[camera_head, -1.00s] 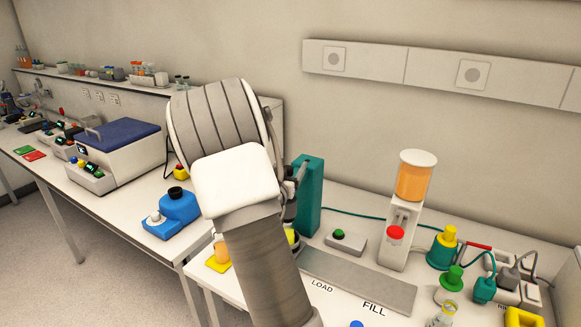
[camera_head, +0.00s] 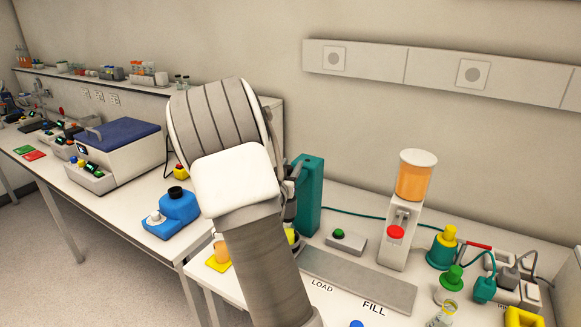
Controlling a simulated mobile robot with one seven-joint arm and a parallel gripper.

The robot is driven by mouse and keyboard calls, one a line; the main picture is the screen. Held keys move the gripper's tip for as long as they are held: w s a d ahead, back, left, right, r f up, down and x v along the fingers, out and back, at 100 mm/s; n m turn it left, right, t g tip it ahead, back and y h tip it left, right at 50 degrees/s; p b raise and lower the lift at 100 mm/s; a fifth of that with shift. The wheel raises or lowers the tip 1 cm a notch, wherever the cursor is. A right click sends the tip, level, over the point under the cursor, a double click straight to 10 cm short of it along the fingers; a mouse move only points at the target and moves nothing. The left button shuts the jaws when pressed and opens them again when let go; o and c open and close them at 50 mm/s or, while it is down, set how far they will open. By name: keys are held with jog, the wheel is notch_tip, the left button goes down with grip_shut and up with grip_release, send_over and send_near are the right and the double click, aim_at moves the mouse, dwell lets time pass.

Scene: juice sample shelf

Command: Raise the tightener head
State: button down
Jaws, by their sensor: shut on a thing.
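The teal post of the tightener (camera_head: 308,195) stands on the bench just right of my arm. The tightener head beside it is largely covered by my arm. My gripper (camera_head: 290,207) shows only as a sliver of grey and dark parts between my wrist and the post. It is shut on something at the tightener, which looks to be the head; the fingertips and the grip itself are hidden. A small yellow-topped item (camera_head: 291,236) shows low beside the post, partly behind my arm.
Right of the post are a green-button box (camera_head: 346,242), a grey strip (camera_head: 358,281) marked LOAD and FILL, and a juice dispenser (camera_head: 410,205). A blue device (camera_head: 174,213) and a yellow pad (camera_head: 217,262) lie left of my arm. A wall stands close behind.

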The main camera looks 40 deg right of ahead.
dwell(0.7)
jog(key=shift+r, duration=1.75)
jog(key=shift+c, duration=2.3)
grip_release()
jog(key=shift+f, duration=0.1)
jog(key=shift+s+a, duration=0.25)
jog(key=shift+a, duration=0.25)
jog(key=b+v, duration=0.1)
jog(key=v, duration=1.5)
jog(key=shift+s, duration=0.15)
